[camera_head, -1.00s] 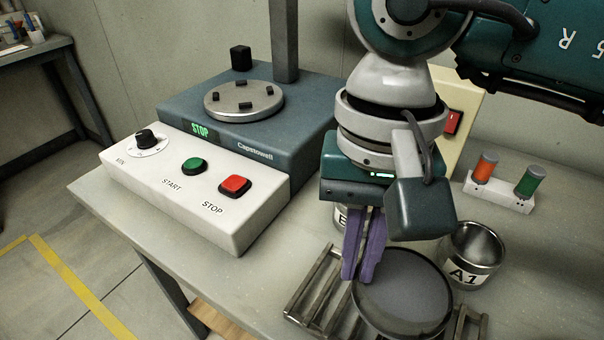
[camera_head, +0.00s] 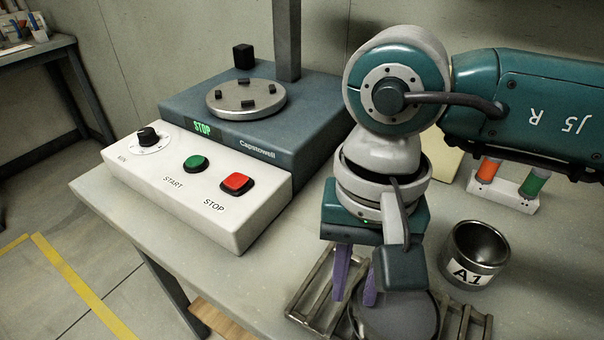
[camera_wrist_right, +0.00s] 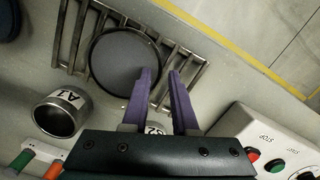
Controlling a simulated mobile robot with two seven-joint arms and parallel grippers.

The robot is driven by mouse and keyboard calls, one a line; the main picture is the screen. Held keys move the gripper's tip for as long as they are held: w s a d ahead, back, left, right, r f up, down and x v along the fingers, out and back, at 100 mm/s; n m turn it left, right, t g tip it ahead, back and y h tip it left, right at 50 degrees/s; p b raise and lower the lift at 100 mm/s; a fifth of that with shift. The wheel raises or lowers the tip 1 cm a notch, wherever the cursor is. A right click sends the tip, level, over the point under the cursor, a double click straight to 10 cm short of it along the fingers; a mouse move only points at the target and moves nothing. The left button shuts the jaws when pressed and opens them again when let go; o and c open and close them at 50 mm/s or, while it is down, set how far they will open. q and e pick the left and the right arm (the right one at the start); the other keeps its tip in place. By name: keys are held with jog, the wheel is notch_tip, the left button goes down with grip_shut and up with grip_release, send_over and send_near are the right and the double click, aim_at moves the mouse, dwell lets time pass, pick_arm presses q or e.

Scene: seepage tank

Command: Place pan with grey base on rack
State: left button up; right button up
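The round pan with a grey base (camera_head: 395,318) lies on the metal rack (camera_head: 312,298), base facing up, partly hidden by my right wrist in the head view. In the right wrist view the pan (camera_wrist_right: 127,60) sits flat across the bars of the rack (camera_wrist_right: 72,38). My right gripper (camera_head: 355,298) has its purple fingers apart, with nothing seen held between them. In the right wrist view the gripper (camera_wrist_right: 162,72) is at the pan's edge, one finger overlapping the rim; contact cannot be told. My left gripper is not in view.
A metal cup marked A1 (camera_head: 476,252) stands beside the rack. The machine with START and STOP buttons (camera_head: 205,185) stands left. A white holder with orange and green vials (camera_head: 505,190) is behind.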

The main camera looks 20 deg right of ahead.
jog(key=shift+o, duration=0.6)
jog(key=shift+r, duration=0.1)
